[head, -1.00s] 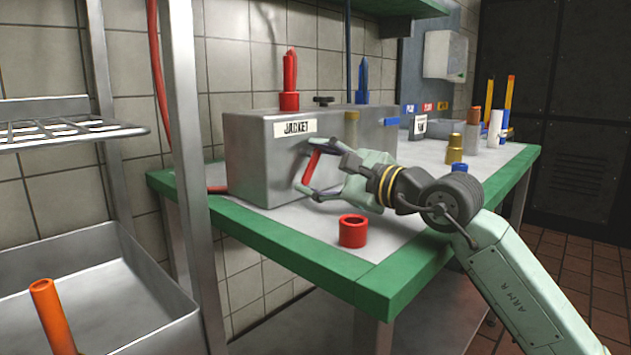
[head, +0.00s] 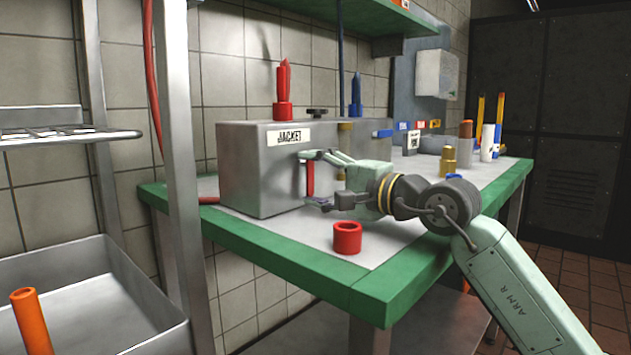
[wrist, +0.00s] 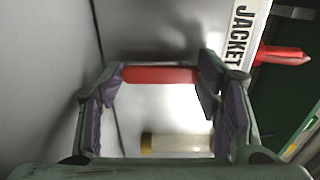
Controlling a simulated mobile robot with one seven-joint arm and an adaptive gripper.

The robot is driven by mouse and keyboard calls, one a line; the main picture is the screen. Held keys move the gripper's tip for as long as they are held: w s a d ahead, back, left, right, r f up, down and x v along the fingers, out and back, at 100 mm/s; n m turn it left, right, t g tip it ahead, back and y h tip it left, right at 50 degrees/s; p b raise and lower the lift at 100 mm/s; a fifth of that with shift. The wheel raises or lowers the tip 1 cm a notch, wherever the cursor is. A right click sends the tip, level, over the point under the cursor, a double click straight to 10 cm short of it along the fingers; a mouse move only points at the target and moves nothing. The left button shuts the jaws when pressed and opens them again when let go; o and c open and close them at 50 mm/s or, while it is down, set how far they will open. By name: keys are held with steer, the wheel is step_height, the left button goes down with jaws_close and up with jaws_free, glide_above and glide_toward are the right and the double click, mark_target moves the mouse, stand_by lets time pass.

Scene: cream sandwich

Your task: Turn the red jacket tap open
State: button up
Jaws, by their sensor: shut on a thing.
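The red jacket tap handle (head: 310,178) is a short bar on the front of the grey steel box (head: 245,170), below the JACKET label (head: 288,136). It stands about upright in the head view. My gripper (head: 312,178) is shut on it, with one finger at its upper end and one at its lower end. In the wrist view the red handle (wrist: 160,74) spans the gap between the two purple-padded fingers. The tap's mount behind the handle is hard to make out.
A red ring-shaped cup (head: 347,238) stands on the green-edged table (head: 390,290) in front of my gripper. A brass-coloured valve (head: 344,134) and a blue tap handle (head: 383,134) are to the right. A steel post (head: 180,170) stands at left.

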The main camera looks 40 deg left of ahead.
stand_by(0.4)
steer(key=o, duration=1.2)
steer(key=shift+c, duration=0.2)
steer(key=shift+f, duration=0.1)
